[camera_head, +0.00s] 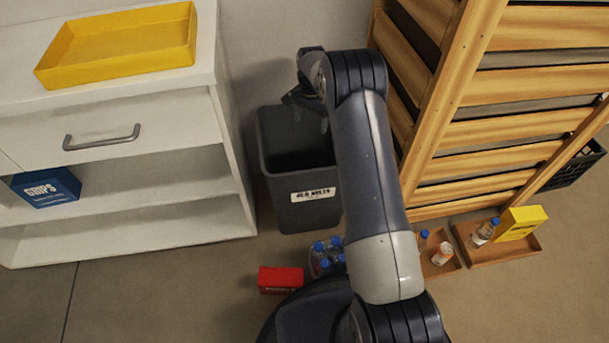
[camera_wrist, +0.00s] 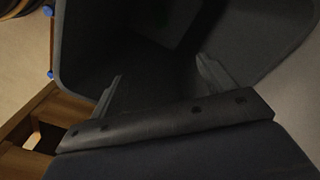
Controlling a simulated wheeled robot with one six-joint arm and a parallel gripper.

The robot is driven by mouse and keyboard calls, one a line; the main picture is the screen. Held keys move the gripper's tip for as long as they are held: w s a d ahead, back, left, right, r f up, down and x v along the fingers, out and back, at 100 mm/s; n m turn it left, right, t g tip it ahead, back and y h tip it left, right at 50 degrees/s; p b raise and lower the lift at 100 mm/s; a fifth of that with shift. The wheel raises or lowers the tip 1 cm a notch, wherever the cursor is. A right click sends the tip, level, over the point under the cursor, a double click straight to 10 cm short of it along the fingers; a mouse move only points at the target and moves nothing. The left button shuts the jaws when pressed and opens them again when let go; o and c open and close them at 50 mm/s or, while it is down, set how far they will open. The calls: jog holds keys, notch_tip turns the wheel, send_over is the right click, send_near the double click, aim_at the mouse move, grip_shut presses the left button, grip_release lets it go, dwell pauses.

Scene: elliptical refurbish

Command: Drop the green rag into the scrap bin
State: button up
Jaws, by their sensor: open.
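The scrap bin (camera_head: 272,187) is a dark grey open-topped bin with a white label, standing on the floor between the white cabinet and the wooden rack. My gripper (camera_head: 296,97) is above the bin's far rim in the head view, partly hidden by my arm. In the wrist view my gripper (camera_wrist: 160,84) points into the bin (camera_wrist: 268,40), its two fingers spread apart with nothing visible between them. A faint dark greenish patch shows deep in the bin, too dark to tell whether it is the green rag. No rag is clearly seen elsewhere.
A white cabinet (camera_head: 120,103) with a yellow tray (camera_head: 120,56) and a blue box (camera_head: 46,187) stands left. A slatted wooden rack (camera_head: 520,77) stands right. A red box (camera_head: 280,279), bottles (camera_head: 327,256) and wooden trays (camera_head: 500,258) lie on the floor in front.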

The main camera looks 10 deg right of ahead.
notch_tip(320, 180, up, 6)
jog(key=p, duration=0.1)
jog(key=shift+r, duration=0.2)
notch_tip(320, 180, down, 10)
jog(key=b, duration=0.3)
notch_tip(320, 180, up, 5)
jog(key=p, duration=0.4)
jog(key=shift+f, duration=0.1)
